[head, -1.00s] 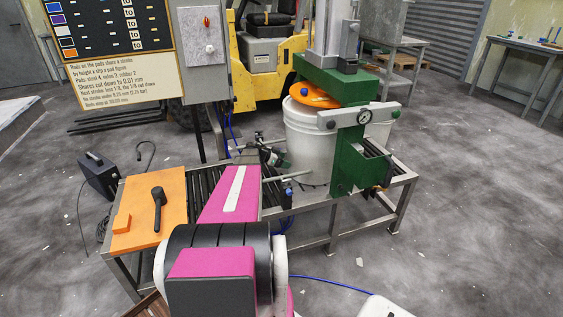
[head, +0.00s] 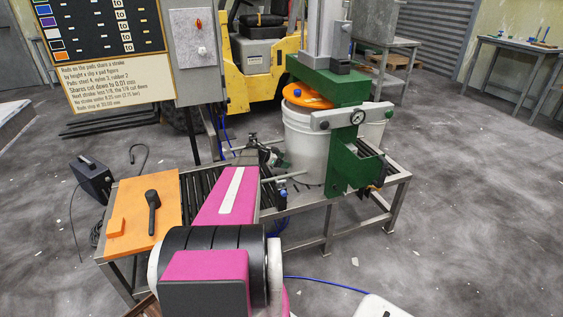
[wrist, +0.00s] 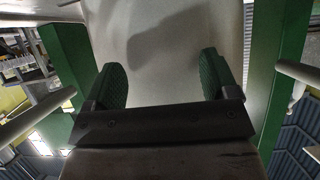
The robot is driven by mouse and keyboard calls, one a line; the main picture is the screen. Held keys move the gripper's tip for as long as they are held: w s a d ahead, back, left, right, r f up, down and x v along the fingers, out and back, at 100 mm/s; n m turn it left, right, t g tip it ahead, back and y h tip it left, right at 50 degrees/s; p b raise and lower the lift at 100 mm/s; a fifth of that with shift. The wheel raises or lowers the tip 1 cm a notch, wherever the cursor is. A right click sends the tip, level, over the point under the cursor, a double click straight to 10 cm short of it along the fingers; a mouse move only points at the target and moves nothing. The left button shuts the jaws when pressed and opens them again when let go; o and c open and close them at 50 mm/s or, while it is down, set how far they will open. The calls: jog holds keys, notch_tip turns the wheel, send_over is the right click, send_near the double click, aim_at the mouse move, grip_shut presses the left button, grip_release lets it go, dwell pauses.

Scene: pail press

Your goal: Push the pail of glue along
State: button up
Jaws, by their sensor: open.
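The white pail (head: 304,150) stands on the roller conveyor under a green press (head: 340,92), with an orange disc (head: 308,96) at its top. In the wrist view the pail's pale wall (wrist: 175,50) fills the middle, close in front of my gripper (wrist: 168,82). My gripper is open, with two green ribbed pads apart and nothing between them. I cannot tell whether the pads touch the pail.
Green press uprights (wrist: 72,70) stand on both sides of my gripper, with rods close by. An orange board (head: 140,215) with a black handle lies at the conveyor's near left end. A control box (head: 197,55) and a yellow forklift (head: 262,60) stand behind.

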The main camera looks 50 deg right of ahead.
jog(key=shift+s+d, duration=0.25)
jog(key=shift+d, duration=0.1)
dwell(0.3)
jog(key=shift+s+d, duration=0.1)
jog(key=shift+d, duration=0.1)
dwell(0.3)
jog(key=w+a+r, duration=0.2)
jog(key=a+r, duration=0.2)
jog(key=r, duration=0.1)
jog(key=shift+w+a, duration=0.2)
jog(key=shift+w, duration=0.15)
dwell(0.5)
